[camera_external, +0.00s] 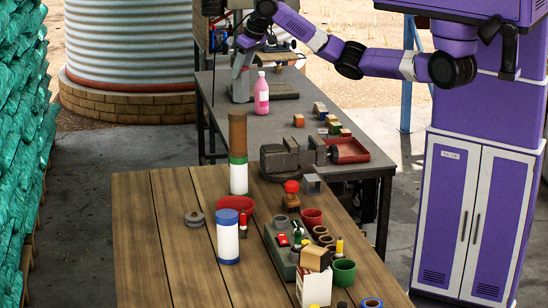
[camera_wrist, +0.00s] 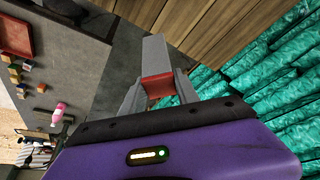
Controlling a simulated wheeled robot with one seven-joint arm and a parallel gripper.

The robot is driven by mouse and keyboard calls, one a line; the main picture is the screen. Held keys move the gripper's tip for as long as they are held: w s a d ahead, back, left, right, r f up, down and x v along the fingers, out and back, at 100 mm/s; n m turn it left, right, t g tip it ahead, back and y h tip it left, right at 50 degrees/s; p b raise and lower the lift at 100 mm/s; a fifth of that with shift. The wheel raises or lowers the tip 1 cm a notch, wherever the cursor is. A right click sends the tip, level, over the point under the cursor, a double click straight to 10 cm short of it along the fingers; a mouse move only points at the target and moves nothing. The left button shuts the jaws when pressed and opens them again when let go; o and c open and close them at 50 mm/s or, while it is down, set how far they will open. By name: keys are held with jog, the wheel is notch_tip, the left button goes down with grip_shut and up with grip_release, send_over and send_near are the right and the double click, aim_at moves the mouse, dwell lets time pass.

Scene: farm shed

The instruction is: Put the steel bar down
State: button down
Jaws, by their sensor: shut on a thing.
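My gripper (camera_external: 244,62) hangs above the far left part of the grey workbench, left of a pink bottle (camera_external: 262,93). Its fingers (camera_wrist: 159,90) are shut on the steel bar, a plain grey block (camera_wrist: 154,55) that sticks out past the fingertips in the wrist view. A red patch shows between the fingers at the near end of the bar. In the external view the bar (camera_external: 240,86) points down toward the bench; I cannot tell whether its lower end touches the top.
The grey workbench (camera_external: 285,115) holds a vise (camera_external: 290,157), a red tray (camera_external: 347,150) and several small blocks. The wooden table (camera_external: 160,240) in front carries cans, bowls and a tall cylinder (camera_external: 238,150). Green stacked sacks (camera_external: 22,130) stand at left.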

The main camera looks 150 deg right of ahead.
jog(key=w+a+f+n+t+y, duration=0.1)
jog(key=w+a+n+y, duration=0.15)
jog(key=a+n, duration=0.65)
jog(key=w+a+f+n+t+y, duration=0.25)
jog(key=a+n, duration=0.35)
jog(key=a, duration=0.8)
jog(key=w+a+f+n+t+y, duration=0.1)
jog(key=w+a+n, duration=0.2)
jog(key=a+n, duration=0.6)
notch_tip(320, 180, down, 20)
jog(key=a+m+p, duration=0.1)
jog(key=p, duration=0.1)
jog(key=shift+a+r, duration=0.2)
jog(key=shift+a, duration=0.2)
jog(key=shift+f+b, duration=0.2)
jog(key=shift+b, duration=0.1)
jog(key=c, duration=0.9)
grip_release()
jog(key=shift+r, duration=0.2)
